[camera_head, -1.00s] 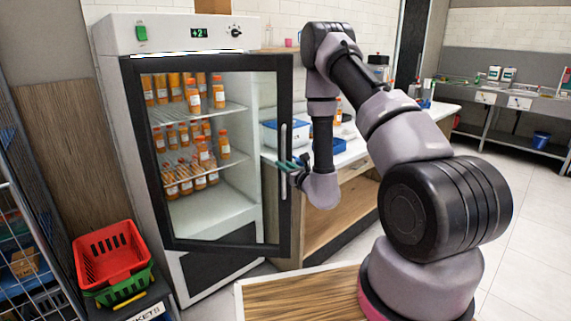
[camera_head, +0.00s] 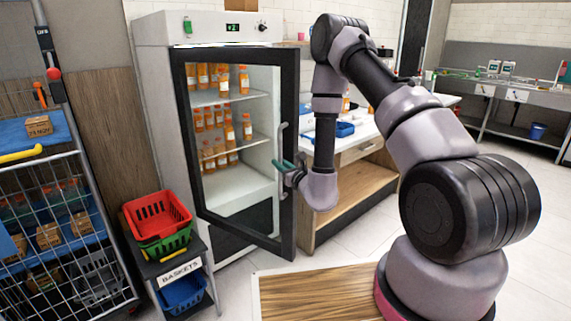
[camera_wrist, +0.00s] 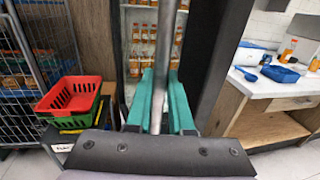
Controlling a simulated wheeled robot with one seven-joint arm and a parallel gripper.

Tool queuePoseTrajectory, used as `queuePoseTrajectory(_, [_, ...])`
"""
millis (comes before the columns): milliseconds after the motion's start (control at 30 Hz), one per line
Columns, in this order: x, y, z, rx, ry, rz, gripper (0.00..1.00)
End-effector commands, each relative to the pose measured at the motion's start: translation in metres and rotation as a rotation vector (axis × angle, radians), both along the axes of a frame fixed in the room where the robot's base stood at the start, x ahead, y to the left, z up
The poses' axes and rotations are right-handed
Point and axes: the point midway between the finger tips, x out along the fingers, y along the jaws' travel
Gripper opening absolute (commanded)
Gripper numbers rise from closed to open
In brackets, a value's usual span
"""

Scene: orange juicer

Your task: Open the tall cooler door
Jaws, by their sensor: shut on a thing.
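The tall cooler (camera_head: 160,110) is a white cabinet with a green-lit display on top and shelves of orange juice bottles (camera_head: 215,152) inside. Its black-framed glass door (camera_head: 289,90) stands partly open, swung out from the cabinet with a gap at its right side. The silver vertical door handle (camera_head: 282,150) is on the door's right edge. My gripper (camera_head: 284,166) is shut on this handle at its middle. In the wrist view the handle (camera_wrist: 165,45) runs upright between my teal fingers (camera_wrist: 161,105). The lower part of the handle is hidden behind my gripper.
Red and green baskets (camera_head: 156,216) sit on a stand left of the cooler, beside a wire cart (camera_head: 60,225). A counter (camera_head: 365,140) with blue containers stands to the right. A wooden-topped surface (camera_head: 315,295) lies in front, below the door.

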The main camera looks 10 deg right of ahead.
Motion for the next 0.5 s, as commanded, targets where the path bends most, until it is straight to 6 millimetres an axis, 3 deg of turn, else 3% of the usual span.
queuePoseTrajectory(333, [0.0002, 0.0017, 0.0005, 0.001, -0.002, 0.003, 0.00])
queuePoseTrajectory(367, [0.0002, 0.0017, 0.0005, 0.001, -0.002, 0.003, 0.24])
queuePoseTrajectory(433, [0.0002, 0.0017, 0.0005, 0.001, -0.002, 0.002, 0.50])
queuePoseTrajectory(500, [0.0002, 0.0015, 0.0004, 0.000, -0.001, 0.002, 0.50])
